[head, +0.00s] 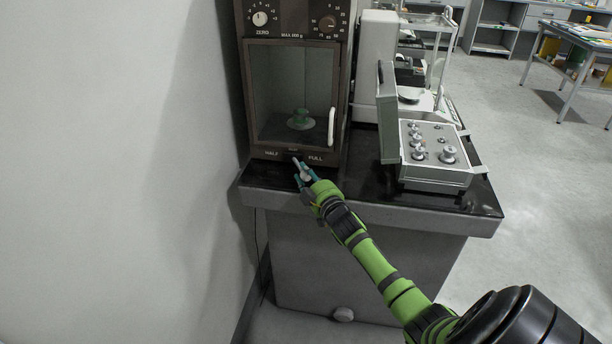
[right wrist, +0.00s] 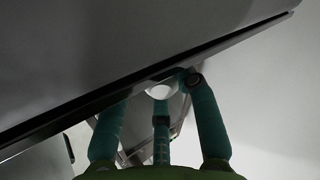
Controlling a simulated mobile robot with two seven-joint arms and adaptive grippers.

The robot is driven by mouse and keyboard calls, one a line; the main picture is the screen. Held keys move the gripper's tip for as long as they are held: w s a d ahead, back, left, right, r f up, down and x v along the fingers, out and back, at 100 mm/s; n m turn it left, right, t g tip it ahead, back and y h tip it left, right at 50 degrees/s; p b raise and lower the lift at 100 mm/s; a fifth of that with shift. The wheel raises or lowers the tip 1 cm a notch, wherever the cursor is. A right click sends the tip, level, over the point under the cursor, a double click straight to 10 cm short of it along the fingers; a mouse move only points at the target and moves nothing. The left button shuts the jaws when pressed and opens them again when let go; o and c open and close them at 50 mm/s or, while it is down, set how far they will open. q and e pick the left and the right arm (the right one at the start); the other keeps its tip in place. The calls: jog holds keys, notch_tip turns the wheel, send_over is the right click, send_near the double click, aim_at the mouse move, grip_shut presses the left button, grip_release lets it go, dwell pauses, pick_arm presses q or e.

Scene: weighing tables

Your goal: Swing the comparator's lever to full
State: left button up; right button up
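The comparator (head: 293,100) is a tall brown cabinet with a glass front, standing against the wall. A small lever (head: 295,160) shows at its lower front edge, between the printed words HALF and FULL. My right gripper (head: 305,175) is at this lever, just below the labels, with its teal fingers apart. In the right wrist view a pale round knob (right wrist: 160,91) shows between the spread fingers; whether they touch it I cannot tell. The lever's exact angle is partly hidden by the fingers. My left gripper is not in view.
An open grey case (head: 432,177) of metal weights stands right of the comparator on the black tabletop (head: 365,190). A white balance (head: 379,60) is behind it. A wall bounds the left side.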

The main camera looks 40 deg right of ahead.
jog(key=o, duration=0.3)
jog(key=shift+d+r, duration=0.25)
jog(key=shift+f, duration=0.2)
jog(key=shift+a, duration=0.1)
jog(key=shift+s, duration=0.1)
jog(key=shift+s+a+f, duration=0.1)
jog(key=shift+s+a, duration=0.05)
jog(key=shift+s, duration=0.1)
jog(key=v, duration=1.1)
jog(key=shift+s, duration=0.2)
